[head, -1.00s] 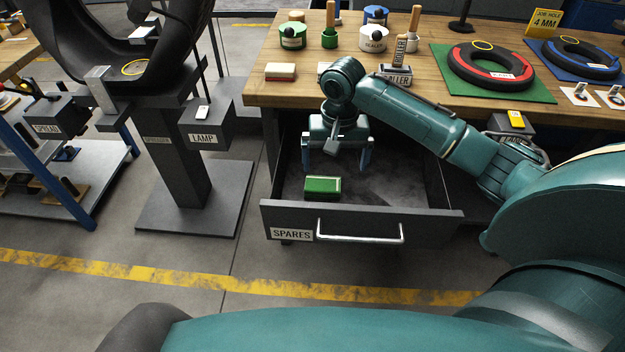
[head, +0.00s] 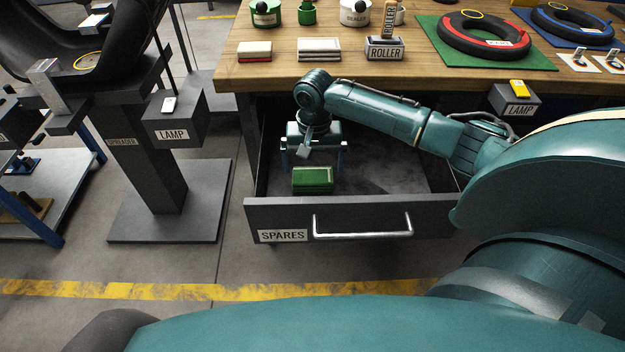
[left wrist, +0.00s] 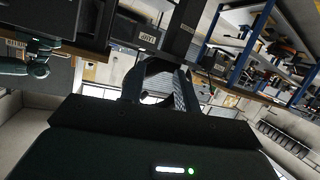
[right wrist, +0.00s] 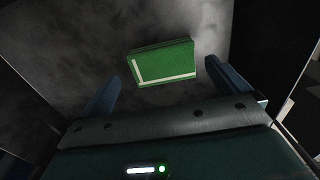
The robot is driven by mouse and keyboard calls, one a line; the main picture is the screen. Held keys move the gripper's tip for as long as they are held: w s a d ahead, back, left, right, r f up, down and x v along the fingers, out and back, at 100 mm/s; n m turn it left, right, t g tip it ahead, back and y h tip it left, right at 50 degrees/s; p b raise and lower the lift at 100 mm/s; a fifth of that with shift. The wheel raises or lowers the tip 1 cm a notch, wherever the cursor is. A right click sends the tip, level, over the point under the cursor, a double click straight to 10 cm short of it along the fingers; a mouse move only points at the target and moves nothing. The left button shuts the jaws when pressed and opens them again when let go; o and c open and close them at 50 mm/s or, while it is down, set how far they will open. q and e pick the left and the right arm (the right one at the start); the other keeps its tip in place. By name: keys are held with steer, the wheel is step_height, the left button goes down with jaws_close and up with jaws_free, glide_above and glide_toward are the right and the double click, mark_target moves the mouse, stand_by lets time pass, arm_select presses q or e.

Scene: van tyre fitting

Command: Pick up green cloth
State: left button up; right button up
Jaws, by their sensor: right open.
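The green cloth (head: 313,181) is a folded block lying on the floor of the open SPARES drawer (head: 400,222), near its front left. In the right wrist view the cloth (right wrist: 165,60) shows a pale stripe along two edges and lies ahead, beyond the fingers. My right gripper (head: 314,163) is over the drawer, just behind and above the cloth, fingers pointing down. In the right wrist view its blue fingers (right wrist: 161,80) are apart, with nothing between them.
The drawer front has a metal handle (head: 362,234). The workbench (head: 285,75) above it carries a red-and-cream block (head: 255,51), a pale block (head: 319,48), a ROLLER holder (head: 384,48) and tyres. A spreader stand (head: 150,175) with a LAMP box stands left.

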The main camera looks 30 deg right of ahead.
mark_target(313, 179)
step_height(313, 179, down, 5)
steer(key=shift+a+r+b, duration=0.1)
steer(key=shift+a+b, duration=0.05)
steer(key=shift+b, duration=0.45)
steer(key=c, duration=0.7)
step_height(313, 179, up, 10)
steer(key=p, duration=0.2)
